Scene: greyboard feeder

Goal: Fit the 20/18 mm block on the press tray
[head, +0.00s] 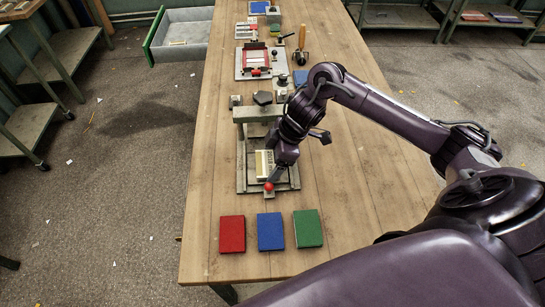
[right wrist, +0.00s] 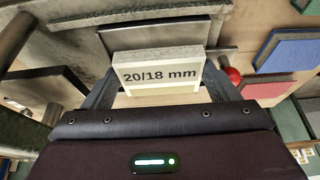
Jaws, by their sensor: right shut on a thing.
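The cream block labelled 20/18 mm (right wrist: 160,72) is held between the fingers of my right gripper (right wrist: 162,88) in the right wrist view. In the head view the block (head: 264,163) is over the press tray (head: 247,180), behind the red ball knob (head: 268,187). My right gripper (head: 278,165) reaches it from the right side. The grey tray plate (right wrist: 125,38) shows just beyond the block in the wrist view. I cannot tell whether the block rests on it or hangs just above. My left gripper is out of view.
The press frame (head: 258,113) stands behind the block. Red (head: 232,234), blue (head: 270,231) and green (head: 308,228) pieces lie in front on the wooden table (head: 205,200). A red-framed fixture (head: 254,60) and a wooden-handled tool (head: 301,45) are farther back.

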